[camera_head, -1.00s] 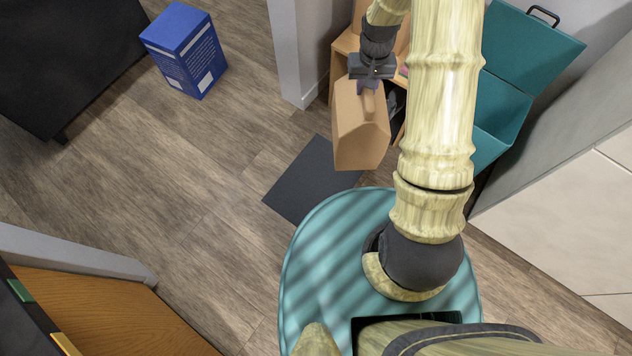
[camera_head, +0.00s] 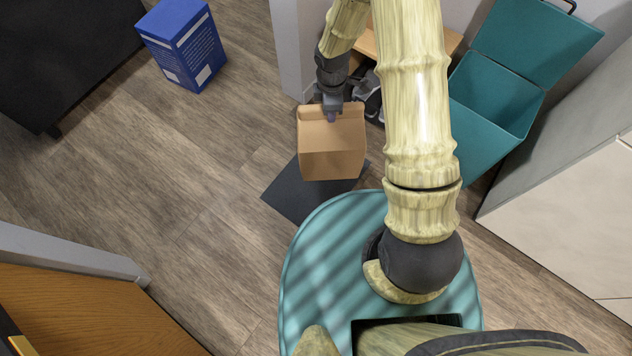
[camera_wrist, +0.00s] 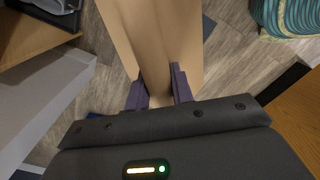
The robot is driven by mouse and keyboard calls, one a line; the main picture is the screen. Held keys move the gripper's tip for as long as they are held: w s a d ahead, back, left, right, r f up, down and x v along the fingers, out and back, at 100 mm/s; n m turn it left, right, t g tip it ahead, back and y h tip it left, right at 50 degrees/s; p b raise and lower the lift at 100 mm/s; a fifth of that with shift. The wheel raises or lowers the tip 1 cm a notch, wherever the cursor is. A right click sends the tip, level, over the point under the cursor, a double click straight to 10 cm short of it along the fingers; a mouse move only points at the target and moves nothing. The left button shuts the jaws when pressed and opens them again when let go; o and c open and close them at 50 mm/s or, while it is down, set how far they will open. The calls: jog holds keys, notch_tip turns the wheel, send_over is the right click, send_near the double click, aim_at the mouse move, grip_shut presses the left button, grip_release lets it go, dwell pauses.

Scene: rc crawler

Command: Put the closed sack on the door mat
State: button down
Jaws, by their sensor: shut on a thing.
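The closed sack (camera_head: 332,150) is a brown paper bag with a folded top. My gripper (camera_head: 332,108) is shut on its top edge and holds it upright. In the wrist view the sack (camera_wrist: 150,40) runs away between the two fingers of my gripper (camera_wrist: 158,90). The door mat (camera_head: 288,196) is a dark grey rectangle on the floor. In the head view the sack covers the mat's upper right part. I cannot tell for sure whether the sack's bottom touches the mat.
A teal bin (camera_head: 490,110) with its lid open stands at the right. A wooden shelf (camera_head: 445,40) with shoes (camera_head: 368,88) is behind my arm. A blue box (camera_head: 183,45) stands at the upper left. A grey wall end (camera_head: 287,50) is close to the sack.

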aim_at(311, 130)
jog(key=s+a+f+n, duration=0.1)
jog(key=n, duration=0.2)
jog(key=a+f+n+b, duration=0.1)
jog(key=a+f+n, duration=0.1)
jog(key=s+a+f+n+b, duration=0.1)
jog(key=n, duration=0.2)
jog(key=shift+s+a+f+n, duration=0.3)
jog(key=shift+s+a, duration=0.05)
jog(key=shift+a, duration=0.05)
jog(key=shift+s+a+f+n+b, duration=0.25)
jog(key=shift+a+n+b, duration=0.15)
jog(key=shift+n, duration=0.4)
jog(key=shift+f+b, duration=1.2)
jog(key=shift+f, duration=1.3)
jog(key=shift+f+b, duration=1.35)
jog(key=shift+f, duration=1.25)
jog(key=c, duration=1.2)
grip_release()
